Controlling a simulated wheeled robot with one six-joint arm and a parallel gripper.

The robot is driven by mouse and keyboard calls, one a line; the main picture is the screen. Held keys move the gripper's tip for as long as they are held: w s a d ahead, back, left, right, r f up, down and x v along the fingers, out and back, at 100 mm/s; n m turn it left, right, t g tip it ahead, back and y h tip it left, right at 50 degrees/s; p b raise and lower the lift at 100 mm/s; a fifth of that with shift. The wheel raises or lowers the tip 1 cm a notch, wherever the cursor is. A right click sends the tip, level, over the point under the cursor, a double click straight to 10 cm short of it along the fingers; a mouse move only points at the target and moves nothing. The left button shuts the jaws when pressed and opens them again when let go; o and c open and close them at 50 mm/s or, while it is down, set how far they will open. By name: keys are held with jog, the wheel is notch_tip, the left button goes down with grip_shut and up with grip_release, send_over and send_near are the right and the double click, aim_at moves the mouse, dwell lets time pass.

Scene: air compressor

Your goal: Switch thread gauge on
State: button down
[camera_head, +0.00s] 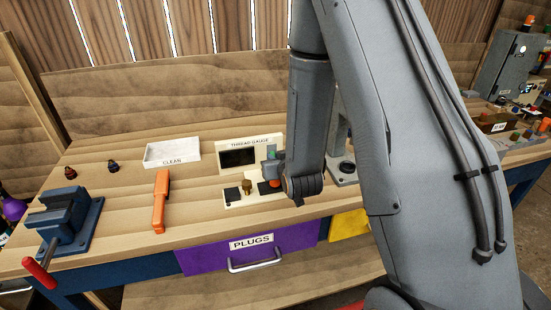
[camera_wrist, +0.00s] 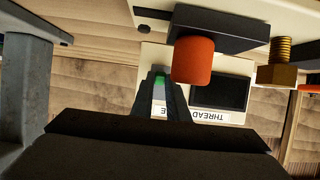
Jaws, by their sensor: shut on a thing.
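The thread gauge (camera_head: 222,160) stands on the bench, with a white labelled panel and a dark screen (camera_head: 238,157). It also shows upside down in the wrist view (camera_wrist: 235,117), where its screen (camera_wrist: 220,94) looks dark. My gripper (camera_head: 271,162) is at the panel's right side, beside the screen. In the wrist view my gripper (camera_wrist: 160,73) is shut around a small green part (camera_wrist: 159,82), apparently the gauge's switch. The fingers hide most of that part, so its position is unclear.
A red-orange cylinder (camera_wrist: 193,60) on a dark block and a brass threaded plug (camera_head: 247,186) sit close to my gripper. A white tray (camera_head: 172,152), an orange tool (camera_head: 160,200) and a blue vise (camera_head: 62,218) stand left. A purple drawer (camera_head: 205,261) is below.

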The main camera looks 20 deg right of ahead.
aim_at(273, 145)
jog(key=shift+w+r+g+p, duration=0.1)
jog(key=shift+r+g+p, duration=0.85)
jog(key=shift+p, duration=0.75)
jog(key=shift+w+r+g+p, duration=0.15)
jog(key=shift+w+g+p, duration=0.05)
jog(key=shift+g+p, duration=0.75)
jog(key=g, duration=0.1)
jog(key=w+g, duration=0.1)
jog(key=g, duration=0.1)
jog(key=shift+r, duration=0.35)
jog(key=shift+w+r+g, duration=0.15)
jog(key=shift+g, duration=0.65)
jog(key=shift+w+r+g, duration=0.1)
jog(key=shift+w+g, duration=0.05)
jog(key=shift+g, duration=0.65)
jog(key=c, duration=1.7)
grip_release()
